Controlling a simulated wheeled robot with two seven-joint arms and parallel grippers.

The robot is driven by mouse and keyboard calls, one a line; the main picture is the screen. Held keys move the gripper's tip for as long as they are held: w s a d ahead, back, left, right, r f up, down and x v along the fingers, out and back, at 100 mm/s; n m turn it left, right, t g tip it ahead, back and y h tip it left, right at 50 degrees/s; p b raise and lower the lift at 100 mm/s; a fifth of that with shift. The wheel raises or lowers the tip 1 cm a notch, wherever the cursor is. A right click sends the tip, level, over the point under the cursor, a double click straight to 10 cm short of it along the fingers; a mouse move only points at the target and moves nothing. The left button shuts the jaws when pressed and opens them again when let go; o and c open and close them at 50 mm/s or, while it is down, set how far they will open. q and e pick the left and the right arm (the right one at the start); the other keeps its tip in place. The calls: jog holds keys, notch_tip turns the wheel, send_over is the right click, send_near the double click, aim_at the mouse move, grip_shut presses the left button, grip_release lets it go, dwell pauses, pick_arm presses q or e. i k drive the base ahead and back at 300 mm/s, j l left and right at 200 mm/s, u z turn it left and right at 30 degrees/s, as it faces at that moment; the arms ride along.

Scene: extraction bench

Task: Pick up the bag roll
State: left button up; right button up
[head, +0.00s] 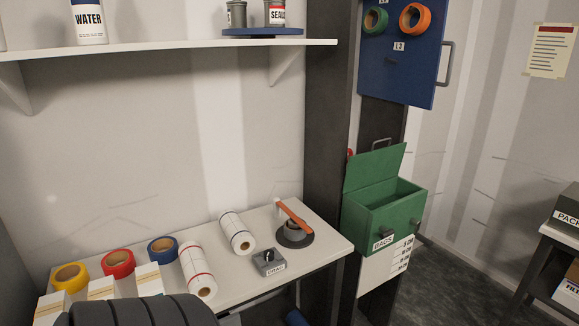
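Two white rolls lie on the white bench, and I cannot tell which one is the bag roll. One white roll with a dark blue stripe (236,231) lies near the middle of the bench. The other white roll with red stripes (197,268) lies to its left and nearer to me. A green box labelled BAGS (404,214) hangs on the dark post at the right with its lid raised; its floor is hidden. Neither gripper is in view. A dark ribbed part at the bottom left seems to be my arm.
Yellow (70,277), red (118,263) and blue (162,249) tape rolls sit at the bench's left. A grey knob box (269,262) and an orange lever (294,214) on a round base stand at the right. A white shelf (170,46) overhangs the bench.

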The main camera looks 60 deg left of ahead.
aim_at(200, 280)
jog(key=j+u, duration=0.1)
jog(key=u, duration=2.25)
jog(key=k+l+z, duration=0.2)
jog(key=l, duration=0.2)
jog(key=k+l+z, duration=0.15)
jog(key=l, duration=0.3)
jog(key=l+z, duration=0.2)
jog(key=l, duration=0.2)
